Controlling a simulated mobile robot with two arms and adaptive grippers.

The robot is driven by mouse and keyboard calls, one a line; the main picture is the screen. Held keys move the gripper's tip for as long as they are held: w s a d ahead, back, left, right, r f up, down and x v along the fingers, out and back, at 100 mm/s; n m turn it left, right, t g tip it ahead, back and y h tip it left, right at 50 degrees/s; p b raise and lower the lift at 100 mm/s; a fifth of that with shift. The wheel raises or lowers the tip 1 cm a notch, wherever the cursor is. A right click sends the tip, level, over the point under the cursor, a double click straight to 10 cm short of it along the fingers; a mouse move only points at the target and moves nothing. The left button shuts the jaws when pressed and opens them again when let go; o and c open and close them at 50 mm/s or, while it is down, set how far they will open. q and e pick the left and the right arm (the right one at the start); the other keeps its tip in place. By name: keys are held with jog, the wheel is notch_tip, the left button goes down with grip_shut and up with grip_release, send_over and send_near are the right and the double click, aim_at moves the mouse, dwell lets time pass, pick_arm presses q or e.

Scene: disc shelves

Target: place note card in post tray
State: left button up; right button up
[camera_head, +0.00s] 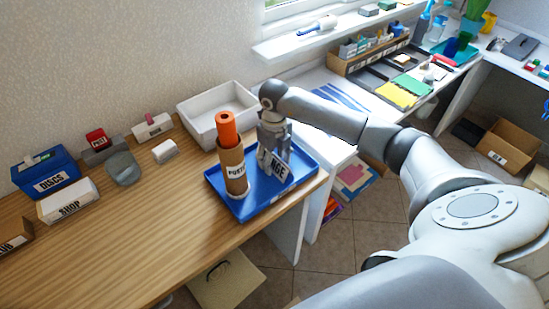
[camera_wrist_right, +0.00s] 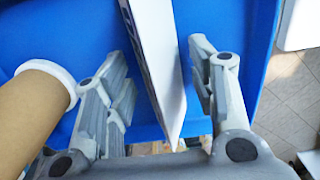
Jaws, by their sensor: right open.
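My right gripper (camera_head: 274,158) points down over a blue tray (camera_head: 240,212) at the wooden counter's right end. In the right wrist view the gripper (camera_wrist_right: 160,100) is open, with a thin white upright piece (camera_wrist_right: 155,50) with dark lettering between its fingers. I cannot tell whether this is the note card. In the head view lettering ending in "NGE" shows by the fingers. A small red piece (camera_head: 97,138) with a white label that may read "POST" stands at the back left; I cannot identify a post tray for sure. My left gripper is not in view.
A brown labelled cylinder (camera_head: 234,172) with an orange roll (camera_head: 227,128) stands in the tray, close left of my gripper. An empty white bin (camera_head: 206,108) stands behind. A blue DISCS box (camera_head: 47,172) and white SHOP box (camera_head: 68,202) are at left. The middle counter is clear.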

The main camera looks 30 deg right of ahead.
aim_at(274, 153)
jog(key=shift+r, duration=0.3)
notch_tip(274, 153, up, 12)
jog(key=shift+f+b, duration=0.15)
jog(key=shift+b, duration=0.95)
